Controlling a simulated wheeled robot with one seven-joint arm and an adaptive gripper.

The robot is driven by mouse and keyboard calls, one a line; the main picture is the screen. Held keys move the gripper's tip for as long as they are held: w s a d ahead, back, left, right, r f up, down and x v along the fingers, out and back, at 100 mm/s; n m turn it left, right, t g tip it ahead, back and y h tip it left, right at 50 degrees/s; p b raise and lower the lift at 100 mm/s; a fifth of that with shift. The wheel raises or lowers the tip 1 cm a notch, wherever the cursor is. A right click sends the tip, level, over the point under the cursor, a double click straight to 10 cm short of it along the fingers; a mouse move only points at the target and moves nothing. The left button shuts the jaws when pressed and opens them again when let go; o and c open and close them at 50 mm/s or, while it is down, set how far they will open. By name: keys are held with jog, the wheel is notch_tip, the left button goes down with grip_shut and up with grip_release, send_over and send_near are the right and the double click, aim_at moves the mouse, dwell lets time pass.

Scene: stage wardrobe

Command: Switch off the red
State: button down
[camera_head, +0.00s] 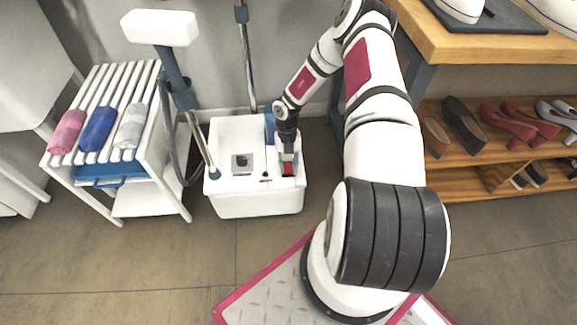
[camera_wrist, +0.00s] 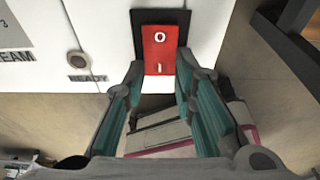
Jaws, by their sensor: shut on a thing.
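The red rocker switch (camera_wrist: 160,45) sits in a black frame on the white steamer unit (camera_head: 238,199). In the wrist view it carries a white O above and a white I below. I cannot tell clearly which half is pressed in. It also shows as a small red patch in the head view (camera_head: 288,169). My gripper (camera_wrist: 160,74) is shut on the lower part of the switch, one fingertip at each side. In the head view my gripper (camera_head: 288,155) points down at the unit's right side, partly hiding the switch.
A READY lamp or button (camera_wrist: 78,60) is left of the switch. A white slatted rack (camera_head: 130,155) with rolled cloths stands left; a wooden shoe shelf (camera_head: 465,148) stands right. Floor in front is clear.

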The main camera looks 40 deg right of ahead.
aim_at(288, 163)
jog(key=shift+w+r, duration=0.1)
jog(key=c, duration=1.3)
grip_release()
jog(key=v, duration=1.2)
